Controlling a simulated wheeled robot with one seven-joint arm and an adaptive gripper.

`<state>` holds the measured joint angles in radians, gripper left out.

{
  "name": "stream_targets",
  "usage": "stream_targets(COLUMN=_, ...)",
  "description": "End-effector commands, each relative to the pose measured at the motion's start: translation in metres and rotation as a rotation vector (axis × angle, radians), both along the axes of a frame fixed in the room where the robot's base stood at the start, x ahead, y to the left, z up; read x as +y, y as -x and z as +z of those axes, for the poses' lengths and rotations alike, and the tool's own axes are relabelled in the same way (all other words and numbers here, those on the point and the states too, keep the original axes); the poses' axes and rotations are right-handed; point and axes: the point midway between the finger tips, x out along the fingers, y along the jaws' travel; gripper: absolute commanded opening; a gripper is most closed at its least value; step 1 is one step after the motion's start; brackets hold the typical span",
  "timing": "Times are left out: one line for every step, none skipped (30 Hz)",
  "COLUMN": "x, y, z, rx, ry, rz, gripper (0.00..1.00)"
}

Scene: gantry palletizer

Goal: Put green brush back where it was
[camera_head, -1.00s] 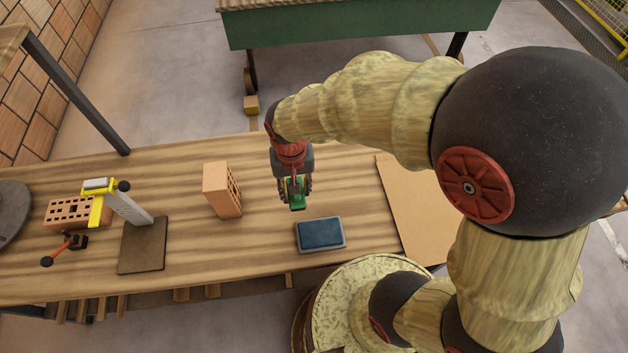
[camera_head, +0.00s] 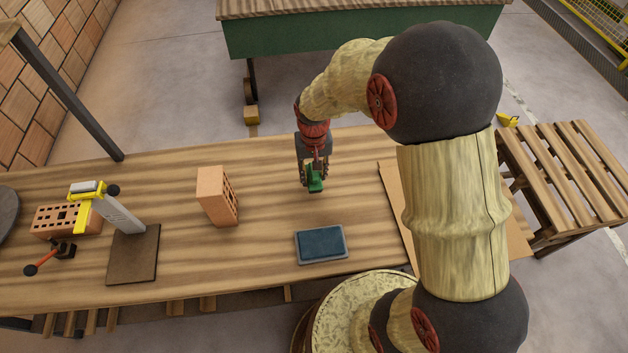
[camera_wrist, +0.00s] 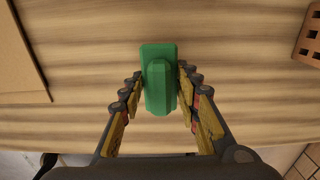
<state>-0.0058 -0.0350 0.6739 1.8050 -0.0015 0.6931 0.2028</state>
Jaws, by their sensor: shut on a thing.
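The green brush (camera_head: 316,184) is in my gripper (camera_head: 314,178), over the wooden table (camera_head: 270,180). In the wrist view the green brush (camera_wrist: 159,80) lies between the two fingers of my gripper (camera_wrist: 160,88), which close on its sides. I cannot tell for sure whether the brush touches the table. A blue pad in a grey tray (camera_head: 321,244) lies on the table, nearer the front than the gripper.
An upright hollow brick (camera_head: 217,196) stands left of my gripper. A brown board (camera_head: 132,255), a yellow-and-grey tool (camera_head: 110,210), and another brick (camera_head: 55,219) are further left. A tan sheet (camera_head: 395,200) lies at right. A pallet (camera_head: 570,180) stands beyond the table.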

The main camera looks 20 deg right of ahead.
Motion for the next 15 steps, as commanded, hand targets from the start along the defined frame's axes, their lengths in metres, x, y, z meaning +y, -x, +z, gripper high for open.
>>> stream_targets(x=-0.003, y=-0.003, z=-0.007, rx=0.001, ry=0.000, rz=-0.002, gripper=0.05)
stream_targets(x=-0.003, y=-0.003, z=-0.013, rx=0.001, ry=0.000, rz=-0.002, gripper=0.05)
stream_targets(x=-0.003, y=-0.002, z=-0.020, rx=0.002, ry=0.000, rz=-0.001, gripper=0.05)
stream_targets(x=-0.003, y=-0.002, z=-0.025, rx=0.002, ry=0.000, rz=-0.001, gripper=0.05)
stream_targets(x=-0.003, y=-0.002, z=-0.030, rx=0.002, ry=0.000, rz=-0.001, gripper=0.05)
stream_targets(x=-0.002, y=-0.002, z=-0.034, rx=0.002, ry=0.000, rz=-0.001, gripper=0.05)
stream_targets(x=-0.002, y=-0.002, z=-0.036, rx=0.001, ry=0.000, rz=-0.001, gripper=0.05)
stream_targets(x=-0.002, y=-0.002, z=-0.037, rx=0.001, ry=0.000, rz=-0.001, gripper=0.05)
stream_targets(x=-0.002, y=-0.003, z=-0.036, rx=0.000, ry=0.000, rz=-0.001, gripper=0.05)
stream_targets(x=-0.002, y=-0.003, z=-0.035, rx=0.000, ry=0.000, rz=-0.001, gripper=0.05)
stream_targets(x=-0.002, y=-0.003, z=-0.035, rx=0.000, ry=0.000, rz=-0.001, gripper=0.05)
stream_targets(x=-0.002, y=-0.003, z=-0.034, rx=0.000, ry=0.000, rz=-0.001, gripper=0.05)
stream_targets(x=-0.002, y=-0.003, z=-0.034, rx=0.000, ry=0.000, rz=-0.001, gripper=0.05)
stream_targets(x=-0.002, y=-0.003, z=-0.034, rx=0.000, ry=0.000, rz=-0.001, gripper=0.05)
stream_targets(x=-0.002, y=-0.003, z=-0.034, rx=0.000, ry=0.000, rz=-0.001, gripper=0.05)
